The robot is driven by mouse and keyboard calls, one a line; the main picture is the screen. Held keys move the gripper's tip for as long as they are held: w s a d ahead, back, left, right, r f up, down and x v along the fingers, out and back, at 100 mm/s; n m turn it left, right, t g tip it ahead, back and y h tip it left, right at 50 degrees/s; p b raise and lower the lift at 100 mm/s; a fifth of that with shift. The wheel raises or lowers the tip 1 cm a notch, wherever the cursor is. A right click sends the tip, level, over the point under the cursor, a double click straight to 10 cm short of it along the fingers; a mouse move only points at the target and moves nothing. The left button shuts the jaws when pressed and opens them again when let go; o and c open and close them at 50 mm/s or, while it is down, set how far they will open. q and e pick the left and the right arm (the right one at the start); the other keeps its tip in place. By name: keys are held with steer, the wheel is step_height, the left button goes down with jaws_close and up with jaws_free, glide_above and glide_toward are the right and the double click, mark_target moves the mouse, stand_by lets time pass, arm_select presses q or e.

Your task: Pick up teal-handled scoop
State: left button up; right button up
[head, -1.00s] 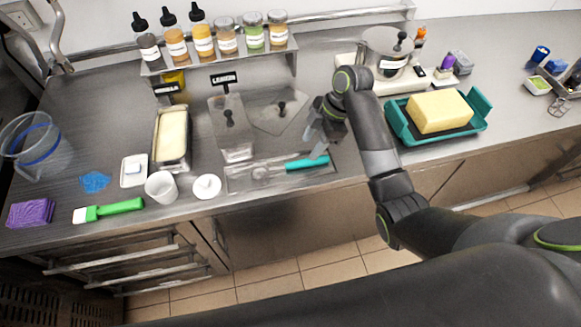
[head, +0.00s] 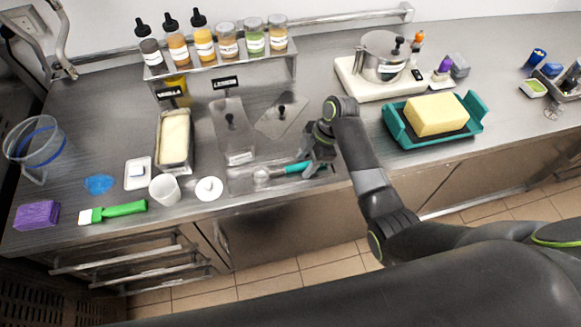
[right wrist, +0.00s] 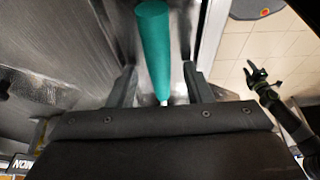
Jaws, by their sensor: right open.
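The teal-handled scoop (head: 292,168) lies in a shallow metal tray (head: 240,186) at the counter's front edge, its pale metal head to the left and its handle to the right. My right gripper (head: 312,167) is down at the right part of the handle, hiding some of it. In the right wrist view the teal handle (right wrist: 155,45) runs between the two spread fingers of the open right gripper (right wrist: 161,88), with gaps on both sides. A small dark gripper at the right of the right wrist view, seemingly my left one (right wrist: 257,78), is too small to judge.
A white cup (head: 164,190) and a round white lid (head: 208,188) stand left of the tray. Metal lids with black knobs (head: 283,115) lie behind it. A teal tray (head: 398,130) with a yellow block (head: 436,114) is to the right.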

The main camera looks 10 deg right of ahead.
jaws_close()
stand_by(0.3)
